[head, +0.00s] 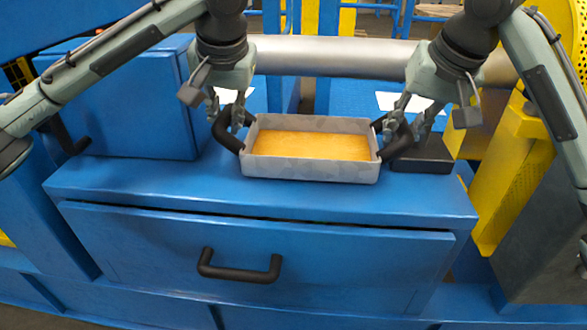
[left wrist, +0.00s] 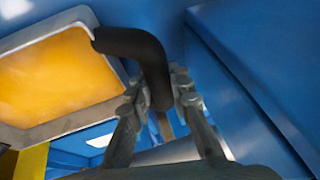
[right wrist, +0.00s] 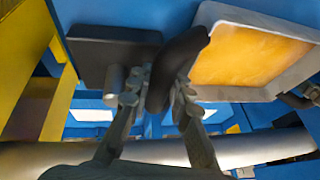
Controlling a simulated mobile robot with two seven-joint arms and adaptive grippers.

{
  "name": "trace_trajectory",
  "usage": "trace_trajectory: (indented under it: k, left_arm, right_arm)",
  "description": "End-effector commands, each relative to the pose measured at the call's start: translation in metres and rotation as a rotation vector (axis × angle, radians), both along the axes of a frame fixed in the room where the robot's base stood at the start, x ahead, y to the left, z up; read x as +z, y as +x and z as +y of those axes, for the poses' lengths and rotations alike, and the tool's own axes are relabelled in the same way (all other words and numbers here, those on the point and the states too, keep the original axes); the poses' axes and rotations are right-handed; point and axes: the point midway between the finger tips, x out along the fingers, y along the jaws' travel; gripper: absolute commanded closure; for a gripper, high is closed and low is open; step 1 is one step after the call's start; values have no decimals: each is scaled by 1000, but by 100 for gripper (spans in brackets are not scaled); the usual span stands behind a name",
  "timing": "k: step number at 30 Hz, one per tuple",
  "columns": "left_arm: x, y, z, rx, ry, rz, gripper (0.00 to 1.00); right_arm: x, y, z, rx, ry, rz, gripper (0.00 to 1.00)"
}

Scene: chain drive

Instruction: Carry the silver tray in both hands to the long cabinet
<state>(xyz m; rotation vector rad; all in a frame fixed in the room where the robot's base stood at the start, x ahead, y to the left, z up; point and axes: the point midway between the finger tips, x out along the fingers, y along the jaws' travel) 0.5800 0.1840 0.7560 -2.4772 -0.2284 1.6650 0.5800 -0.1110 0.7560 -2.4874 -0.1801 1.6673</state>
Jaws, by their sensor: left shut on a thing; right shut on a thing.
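The silver tray (head: 310,168) has grey walls, an orange-yellow inside and a black handle at each end. In the head view it is level, over or on the top of the blue long cabinet (head: 140,182); I cannot tell whether it touches. My left gripper (head: 232,118) is shut on the left black handle (left wrist: 150,55). My right gripper (head: 399,132) is shut on the right black handle (right wrist: 180,65). The tray also shows in the left wrist view (left wrist: 60,128) and in the right wrist view (right wrist: 232,93).
A blue box-like cabinet (head: 125,115) with a black handle stands left of the tray. A black block (head: 425,158) lies just right of it. A grey pipe (head: 335,55) runs behind. A drawer front with a black handle (head: 238,273) faces me. Yellow structure (head: 510,170) stands at the right.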

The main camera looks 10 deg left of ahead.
Motion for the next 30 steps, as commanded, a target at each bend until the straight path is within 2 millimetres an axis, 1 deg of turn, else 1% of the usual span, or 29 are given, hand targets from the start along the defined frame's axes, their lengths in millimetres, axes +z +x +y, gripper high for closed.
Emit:
trace_trajectory:
  k: [1, 4, 5, 9, 18, 22, 26, 30]
  left_arm:
    - [-7, 0, 0, 0, 0, -2, 100]
    - [-14, 0, 0, 0, 0, -2, 100]
    - [-10, 0, 0, 0, 0, 0, 78]
    - [-10, 0, 0, 0, 0, 0, 60]
    - [-9, 0, 0, 0, 0, 0, 60]
    - [-3, 0, 0, 0, 0, 0, 60]
    - [10, 0, 0, 0, 0, 0, 60]
    - [33, 0, 0, 0, 0, 0, 60]
  right_arm:
    - [-7, 0, 0, 0, 1, -2, 100]
    - [-14, 0, 0, 0, 1, -2, 100]
    - [-10, 0, 0, 0, 0, -1, 78]
    - [-9, 0, 0, 0, 0, 0, 60]
    - [-9, 0, 0, 0, 0, 0, 60]
    - [-3, 0, 0, 0, 0, 0, 60]
    - [10, 0, 0, 0, 0, 0, 60]
    - [33, 0, 0, 0, 0, -1, 60]
